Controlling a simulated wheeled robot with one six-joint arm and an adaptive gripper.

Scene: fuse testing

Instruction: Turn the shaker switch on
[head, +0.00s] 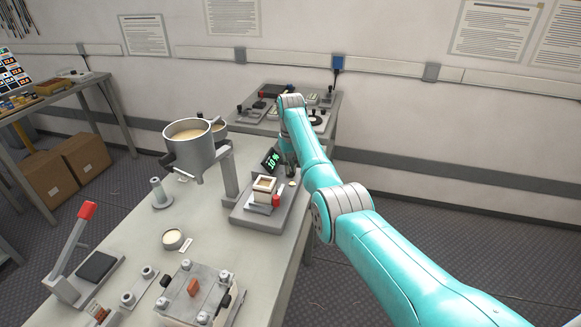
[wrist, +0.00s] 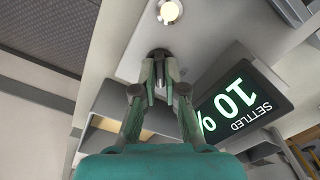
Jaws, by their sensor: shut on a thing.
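The shaker (head: 250,212) is a grey unit on the bench, with a small square cup (head: 264,188) on it and a tilted black display (head: 270,160). In the wrist view the display (wrist: 242,104) reads "10 %" and "SETTLED" in green and white. My gripper (wrist: 159,78) points down at the shaker's top beside the display. Its fingertips are close together on a small dark switch (wrist: 158,53), mostly hidden between them. A pale round lamp (wrist: 170,11) sits beyond the switch. In the head view my gripper (head: 289,158) is partly hidden behind the display and arm.
A grey pot (head: 190,143) of pale powder stands on a post left of the shaker. A red-handled press (head: 80,235), a small dish (head: 173,239) and a clamped block (head: 195,292) are nearer on the bench. More equipment stands on the far table (head: 245,127).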

